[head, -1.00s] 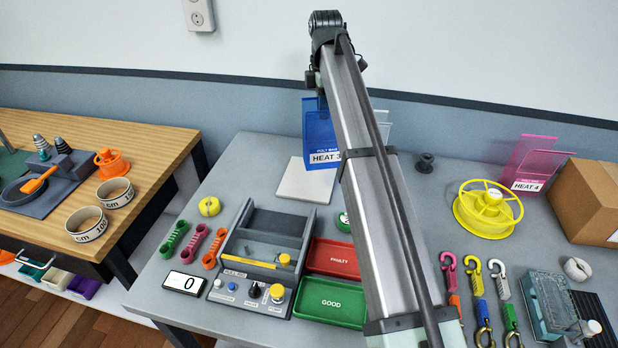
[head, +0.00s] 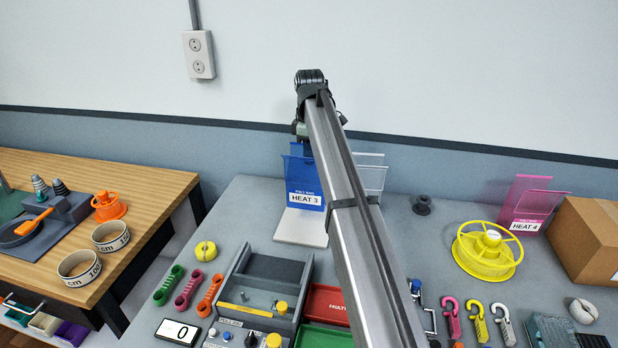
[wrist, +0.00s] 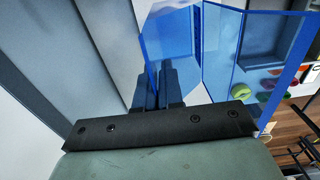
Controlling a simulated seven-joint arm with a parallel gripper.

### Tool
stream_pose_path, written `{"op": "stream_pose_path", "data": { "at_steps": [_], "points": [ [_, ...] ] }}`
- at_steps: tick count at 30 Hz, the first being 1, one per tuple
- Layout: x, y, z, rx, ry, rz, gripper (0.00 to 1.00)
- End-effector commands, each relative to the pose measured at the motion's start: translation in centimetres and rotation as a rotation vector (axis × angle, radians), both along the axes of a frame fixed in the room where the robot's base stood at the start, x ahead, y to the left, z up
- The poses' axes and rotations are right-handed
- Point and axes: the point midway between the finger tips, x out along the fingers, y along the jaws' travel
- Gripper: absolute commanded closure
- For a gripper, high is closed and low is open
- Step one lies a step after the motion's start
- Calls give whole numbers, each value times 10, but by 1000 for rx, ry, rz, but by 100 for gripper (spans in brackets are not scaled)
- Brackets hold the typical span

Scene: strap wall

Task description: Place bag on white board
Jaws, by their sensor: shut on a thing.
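The bag is a blue see-through bag piece (head: 303,178) with a white HEAT 3 label, upright at the back of the table. It overlaps the back part of the flat white board (head: 301,229) in the head view. I cannot tell whether its bottom touches the board. My gripper (wrist: 168,88) is shut on the bag's blue panel (wrist: 222,55), seen close up in the wrist view. In the head view my wrist is above the bag, and the fingertips are hard to make out.
A clear panel (head: 369,172) stands just right of the bag, partly behind my arm. A grey tray fixture (head: 262,285), a yellow tape roll (head: 205,251) and a red tray (head: 326,303) lie in front. A yellow spool (head: 488,250) and a pink HEAT 4 holder (head: 527,205) are on the right.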

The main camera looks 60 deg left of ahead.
Motion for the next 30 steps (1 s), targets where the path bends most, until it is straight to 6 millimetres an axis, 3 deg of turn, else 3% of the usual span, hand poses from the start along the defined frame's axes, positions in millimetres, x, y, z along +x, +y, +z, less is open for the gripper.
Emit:
{"op": "stream_pose_path", "data": {
  "at_steps": [15, 28, 30],
  "points": [
    [0, -1, -54, -1, 1, 1, 100],
    [0, 0, -59, 0, 0, 1, 100],
    [0, 0, -59, 1, -1, 1, 88]
  ]
}}
